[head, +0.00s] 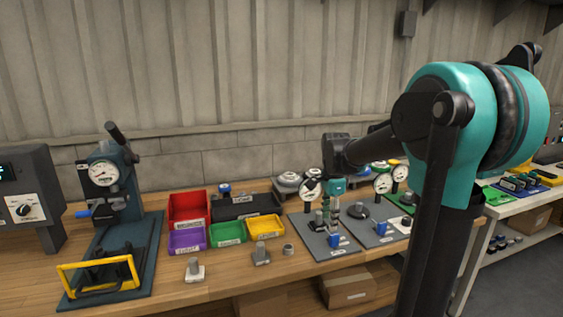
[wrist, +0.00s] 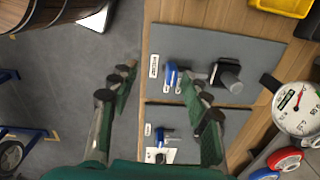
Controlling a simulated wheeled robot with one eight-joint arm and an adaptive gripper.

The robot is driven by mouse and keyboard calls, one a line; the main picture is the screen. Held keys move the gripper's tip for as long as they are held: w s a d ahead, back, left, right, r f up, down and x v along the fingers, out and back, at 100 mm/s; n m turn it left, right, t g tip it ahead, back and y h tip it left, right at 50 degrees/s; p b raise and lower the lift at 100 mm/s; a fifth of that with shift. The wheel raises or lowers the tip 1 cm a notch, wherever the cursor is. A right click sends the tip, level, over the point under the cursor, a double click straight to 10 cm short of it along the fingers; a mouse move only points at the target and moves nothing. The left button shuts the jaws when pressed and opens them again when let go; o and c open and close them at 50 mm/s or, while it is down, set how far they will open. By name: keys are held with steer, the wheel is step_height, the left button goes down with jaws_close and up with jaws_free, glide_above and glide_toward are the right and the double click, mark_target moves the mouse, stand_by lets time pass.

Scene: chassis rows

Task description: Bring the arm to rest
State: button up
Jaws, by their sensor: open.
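My arm (head: 445,150) reaches in from the right of the head view and stretches left over the workbench. My gripper (head: 335,215) hangs low over the grey plates at the bench's right part. In the wrist view my gripper (wrist: 160,112) is open, its two green-padded fingers wide apart with nothing between them. One finger is over the floor beyond the bench edge, the other over the grey plates. A grey plate (head: 312,245) with a blue clamp and a dark post lies below it; this plate also shows in the wrist view (wrist: 200,45).
Dial gauges (head: 383,184) stand close behind the gripper. Red (head: 188,207), purple, green and yellow bins sit mid-bench. A press with a dial (head: 103,172) and a yellow guard (head: 98,272) stand at left. Loose metal parts (head: 262,256) lie near the front edge. The floor in front is partly clear.

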steer(key=s+d+f+n+t, duration=0.1)
steer(key=s+f+n+t, duration=0.1)
steer(key=s+f+n, duration=0.5)
steer(key=s+d+f+n+t, duration=0.1)
steer(key=s+d+f+n, duration=0.1)
steer(key=s+f+n, duration=0.5)
steer(key=s+n, duration=0.1)
steer(key=s, duration=0.5)
steer(key=shift+d+n+t, duration=0.3)
steer(key=shift+t, duration=0.1)
